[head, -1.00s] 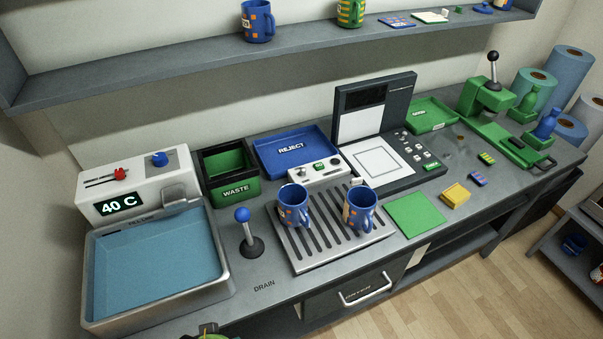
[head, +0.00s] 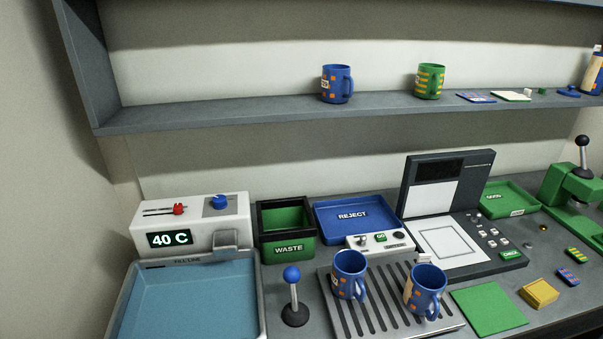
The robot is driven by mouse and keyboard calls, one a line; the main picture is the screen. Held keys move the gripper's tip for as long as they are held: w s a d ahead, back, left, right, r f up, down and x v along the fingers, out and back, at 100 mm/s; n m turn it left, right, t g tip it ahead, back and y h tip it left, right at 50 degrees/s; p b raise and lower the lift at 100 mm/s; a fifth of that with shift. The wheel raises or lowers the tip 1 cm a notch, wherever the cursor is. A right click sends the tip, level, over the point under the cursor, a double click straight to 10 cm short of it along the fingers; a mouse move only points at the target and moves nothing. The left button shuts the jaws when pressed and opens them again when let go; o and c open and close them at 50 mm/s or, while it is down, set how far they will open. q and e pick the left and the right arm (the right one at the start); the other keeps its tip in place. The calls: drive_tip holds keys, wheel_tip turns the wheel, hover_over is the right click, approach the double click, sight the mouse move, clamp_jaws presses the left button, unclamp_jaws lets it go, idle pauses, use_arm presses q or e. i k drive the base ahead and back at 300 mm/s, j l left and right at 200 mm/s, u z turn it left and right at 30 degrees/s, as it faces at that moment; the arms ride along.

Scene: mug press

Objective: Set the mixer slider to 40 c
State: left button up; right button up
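The mixer (head: 192,228) is a white box at the left of the bench, behind the water basin. Its red slider (head: 179,209) sits toward the right part of its slot on the top face. The display (head: 170,239) reads 40 C. A blue knob (head: 218,202) is to the right of the slider. The basin (head: 188,305) below holds blue water. Neither of my grippers shows in the head view now.
A blue-topped lever (head: 292,290) stands right of the basin. Two blue mugs (head: 348,272) stand on the slatted drain tray (head: 345,313). Behind are a green WASTE bin (head: 288,247) and a blue REJECT tray (head: 350,215). A shelf (head: 230,113) runs above.

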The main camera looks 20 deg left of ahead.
sight(178, 209)
drive_tip(key=u, duration=1.25)
